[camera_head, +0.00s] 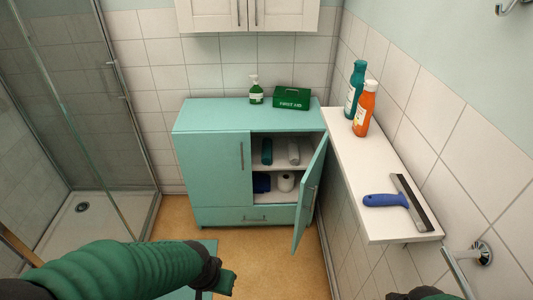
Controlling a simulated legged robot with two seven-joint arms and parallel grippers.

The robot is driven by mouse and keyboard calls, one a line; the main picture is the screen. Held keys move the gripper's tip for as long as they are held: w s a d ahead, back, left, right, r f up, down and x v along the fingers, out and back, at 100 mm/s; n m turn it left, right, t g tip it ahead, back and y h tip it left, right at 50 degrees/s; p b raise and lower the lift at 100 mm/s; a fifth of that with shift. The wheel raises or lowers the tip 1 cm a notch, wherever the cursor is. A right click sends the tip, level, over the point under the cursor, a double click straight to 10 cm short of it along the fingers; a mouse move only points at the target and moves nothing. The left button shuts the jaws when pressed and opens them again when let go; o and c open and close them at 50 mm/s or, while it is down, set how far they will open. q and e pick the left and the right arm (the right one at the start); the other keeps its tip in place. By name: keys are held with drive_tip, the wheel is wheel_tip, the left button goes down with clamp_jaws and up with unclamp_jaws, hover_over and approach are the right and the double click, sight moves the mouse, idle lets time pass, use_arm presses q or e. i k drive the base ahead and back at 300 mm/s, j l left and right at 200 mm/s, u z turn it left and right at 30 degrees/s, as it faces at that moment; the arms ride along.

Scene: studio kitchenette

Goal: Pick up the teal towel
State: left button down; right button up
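A rolled teal towel (266,152) lies on the upper shelf inside the teal cabinet (211,160), at the left of the opening. A light grey roll (293,152) lies to its right on the same shelf. The cabinet's right door (310,192) stands open. My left gripper (228,282) is low in the picture, in front of the cabinet and well apart from the towel. Its fingers cannot be made out. My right gripper (426,294) shows only as a dark green part at the bottom edge; its fingers are hidden.
A dark blue roll (261,183) and a white roll (286,182) are on the lower shelf. A soap bottle (256,91) and a first aid box (291,98) stand on top. The right ledge (377,215) holds bottles and a squeegee (385,200).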

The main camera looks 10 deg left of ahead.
sight(268, 143)
drive_tip(key=i+j+u, duration=0.3)
drive_tip(key=i+j, duration=0.25)
drive_tip(key=i+j+u, duration=0.3)
drive_tip(key=i+j, duration=0.2)
drive_tip(key=i+l+u, duration=0.1)
drive_tip(key=i, duration=0.35)
drive_tip(key=i+l+u, duration=0.15)
drive_tip(key=i+l, duration=0.15)
drive_tip(key=i+l+u, duration=0.1)
drive_tip(key=i+l, duration=0.2)
drive_tip(key=i, duration=0.2)
